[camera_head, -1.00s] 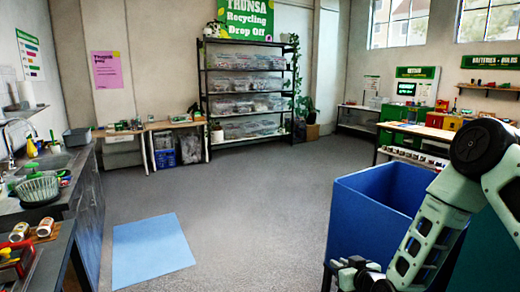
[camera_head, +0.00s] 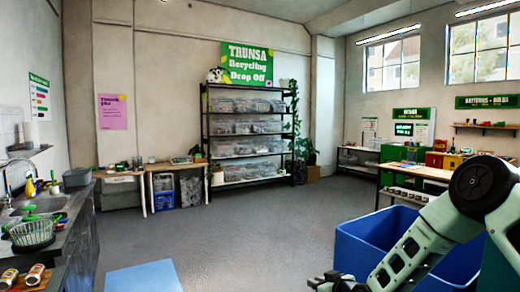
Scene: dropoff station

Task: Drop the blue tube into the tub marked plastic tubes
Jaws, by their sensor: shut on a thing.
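Only the upper part of my arm shows, at the lower right. It reaches down to the bottom edge in front of a large blue bin, and its dark joint parts are cut off there. My gripper's fingers are out of view, so what they hold is hidden. I see no blue tube. No tub with a readable plastic tubes mark shows. Clear tubs (camera_head: 243,126) with mixed contents fill the black shelf rack (camera_head: 204,140) at the back wall, but their labels are too small to read.
The open blue bin (camera_head: 365,255) stands close at the lower right. A light blue mat (camera_head: 143,277) lies on the floor at lower left. A sink counter (camera_head: 85,235) runs along the left. Tables (camera_head: 150,168) stand by the back wall. The grey floor between is clear.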

